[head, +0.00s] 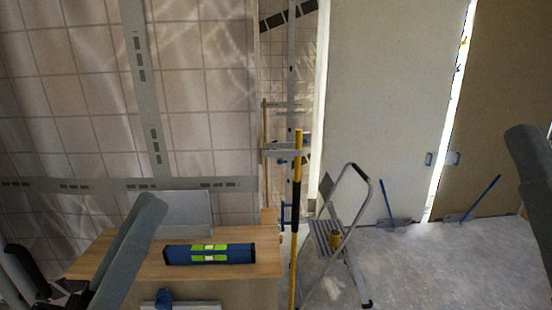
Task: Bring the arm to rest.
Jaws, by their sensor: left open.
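My left arm comes in at the lower left, with its grey link in front of the wooden bench (120,255). My left gripper (22,268) is at the lower left corner, open, to the left of the bench, with part of it cut off by the frame edge. I see nothing held in it. My right arm shows only as a grey link at the right edge; its gripper is out of view.
A blue spirit level (180,255) lies on the bench. A yellow-black pole (297,215) stands right of it. Blue-handled tools (390,200) stand by large panels (385,100). Floor at right is mostly clear.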

